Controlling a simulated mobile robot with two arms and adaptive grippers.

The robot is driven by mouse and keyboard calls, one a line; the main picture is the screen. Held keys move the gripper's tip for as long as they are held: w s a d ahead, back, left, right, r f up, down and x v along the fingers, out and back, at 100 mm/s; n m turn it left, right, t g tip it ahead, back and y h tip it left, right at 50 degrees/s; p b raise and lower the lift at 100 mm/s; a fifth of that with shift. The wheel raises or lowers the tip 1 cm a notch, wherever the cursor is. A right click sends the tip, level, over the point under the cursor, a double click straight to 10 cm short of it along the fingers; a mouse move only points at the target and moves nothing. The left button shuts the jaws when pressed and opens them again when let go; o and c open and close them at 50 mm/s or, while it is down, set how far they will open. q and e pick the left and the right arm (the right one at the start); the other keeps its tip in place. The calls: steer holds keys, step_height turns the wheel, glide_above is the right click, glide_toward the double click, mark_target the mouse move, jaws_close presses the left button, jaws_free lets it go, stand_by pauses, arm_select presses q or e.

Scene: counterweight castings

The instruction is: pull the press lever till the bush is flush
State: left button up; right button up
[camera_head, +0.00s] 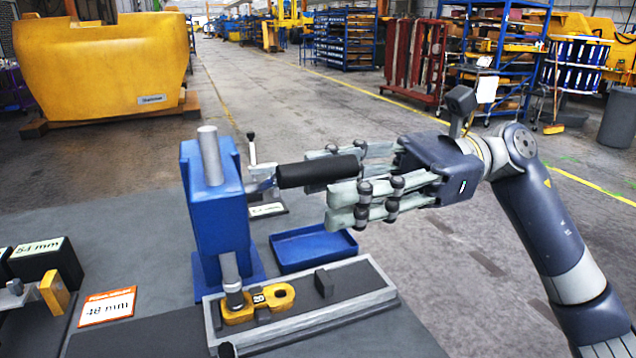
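The blue press (216,209) stands upright on the bench, with a grey steel ram. Its lever has a thick black grip (317,171) that points right, about level. My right gripper (345,176) has its fingers spread on either side of the grip's end; I see no firm clamping on it. The ram's lower end is over the left end of a yellow casting (270,300) marked 20, which lies in a grey fixture (350,299). The bush is hidden or cannot be told from the ram's tip, so its height is unclear. My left gripper is not in view.
A shallow blue tray (313,250) lies behind the fixture. At the left are a 48 mm card (107,306) and a black block (46,260) labelled 54 mm. Large yellow castings and blue racks stand beyond on the workshop floor.

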steer(key=v, duration=1)
steer(key=shift+s+d+r, duration=0.15)
steer(key=shift+d+r, duration=0.05)
steer(key=shift+d, duration=0.1)
steer(key=shift+s+a, duration=0.1)
